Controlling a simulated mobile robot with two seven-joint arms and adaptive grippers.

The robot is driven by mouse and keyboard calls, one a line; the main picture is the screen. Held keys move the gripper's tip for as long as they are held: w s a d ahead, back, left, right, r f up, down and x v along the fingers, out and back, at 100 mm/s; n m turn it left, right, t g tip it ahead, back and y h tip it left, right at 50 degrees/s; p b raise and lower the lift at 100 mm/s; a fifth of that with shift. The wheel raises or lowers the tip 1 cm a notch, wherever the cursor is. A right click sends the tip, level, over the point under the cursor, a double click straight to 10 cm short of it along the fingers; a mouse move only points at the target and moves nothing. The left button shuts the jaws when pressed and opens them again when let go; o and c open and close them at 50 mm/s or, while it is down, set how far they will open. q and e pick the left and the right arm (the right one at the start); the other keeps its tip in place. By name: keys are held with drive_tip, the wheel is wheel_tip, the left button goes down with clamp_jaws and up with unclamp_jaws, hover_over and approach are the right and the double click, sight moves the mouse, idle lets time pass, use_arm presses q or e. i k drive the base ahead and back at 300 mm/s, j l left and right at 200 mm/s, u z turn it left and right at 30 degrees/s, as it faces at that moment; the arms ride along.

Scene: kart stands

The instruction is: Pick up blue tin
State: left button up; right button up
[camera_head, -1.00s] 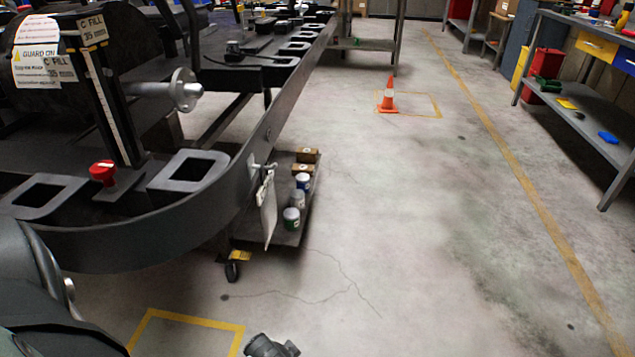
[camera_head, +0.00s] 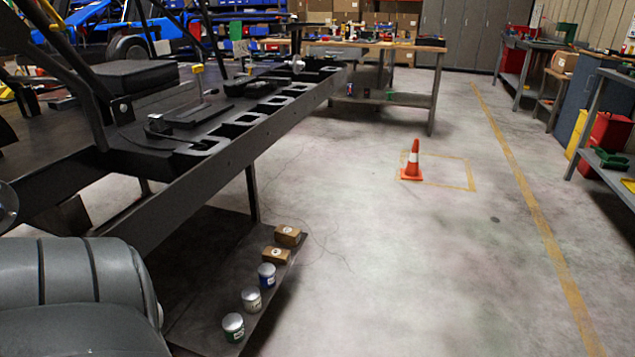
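The blue tin (camera_head: 267,276) stands upright on a low dark shelf (camera_head: 205,313) under the kart stand. It has a pale lid and is the farthest of three tins in a row. A grey-white tin (camera_head: 251,300) and a green tin (camera_head: 233,327) stand nearer to me. Part of my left arm fills the lower left of the view. Neither of my grippers is in view.
Two brown boxes (camera_head: 287,235) (camera_head: 276,255) sit on the shelf just beyond the blue tin. The kart stand's long dark rail (camera_head: 235,150) runs above the shelf. An orange cone (camera_head: 413,163) stands on the floor ahead.

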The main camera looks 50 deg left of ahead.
sight(266, 271)
drive_tip(key=i, duration=1.75)
drive_tip(key=i+u, duration=0.25)
drive_tip(key=i+l+u, duration=0.3)
drive_tip(key=i, duration=0.2)
drive_tip(key=i+l+u, duration=0.1)
drive_tip(key=i+u, duration=0.25)
drive_tip(key=u, duration=1.8)
